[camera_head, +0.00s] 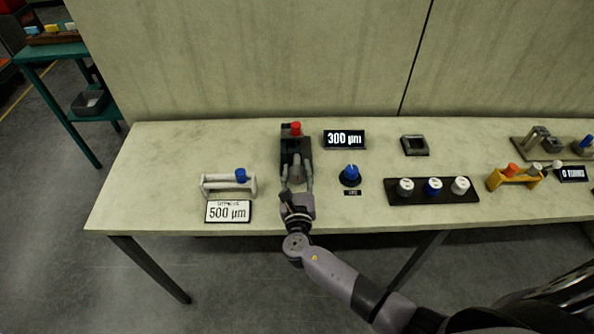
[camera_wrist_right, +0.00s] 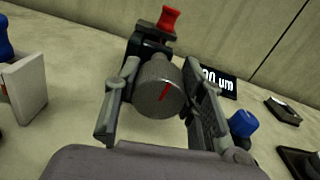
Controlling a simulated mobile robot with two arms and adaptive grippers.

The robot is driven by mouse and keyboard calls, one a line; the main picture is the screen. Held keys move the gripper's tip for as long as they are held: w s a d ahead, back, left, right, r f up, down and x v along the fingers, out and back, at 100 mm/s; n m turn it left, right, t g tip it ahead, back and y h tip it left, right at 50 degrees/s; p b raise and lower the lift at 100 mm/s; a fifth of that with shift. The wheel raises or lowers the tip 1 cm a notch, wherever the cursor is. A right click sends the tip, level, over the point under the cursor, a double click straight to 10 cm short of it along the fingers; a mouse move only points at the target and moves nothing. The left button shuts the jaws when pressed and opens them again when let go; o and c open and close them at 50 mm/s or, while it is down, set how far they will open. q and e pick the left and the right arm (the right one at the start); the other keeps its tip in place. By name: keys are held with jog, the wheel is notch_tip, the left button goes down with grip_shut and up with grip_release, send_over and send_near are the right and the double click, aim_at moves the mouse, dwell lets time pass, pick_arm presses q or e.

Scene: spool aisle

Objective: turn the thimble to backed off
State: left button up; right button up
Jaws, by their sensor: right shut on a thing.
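The thimble (camera_wrist_right: 158,88) is a grey knurled cylinder, seen end-on in the right wrist view, with a red line on its face tilted up to the right. It sits on a dark fixture (camera_head: 291,145) topped by a red knob (camera_wrist_right: 168,18). My right gripper (camera_head: 297,175) has one finger on each side of the thimble and is shut on it. In the head view the fingers partly hide the thimble. A black display (camera_head: 344,139) right of the fixture reads 300 µm. My left gripper is not in view.
A white frame with a blue knob (camera_head: 240,175) and a 500 µm card (camera_head: 228,212) stand at left. A blue dial (camera_head: 350,172), a dark strip (camera_head: 465,199) with three knobs and an orange frame (camera_head: 515,181) are at right. A wall panel (camera_head: 250,60) rises behind the table.

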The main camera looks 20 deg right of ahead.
jog(key=shift+f, duration=0.15)
jog(key=o, duration=1.2)
jog(key=v, duration=1.2)
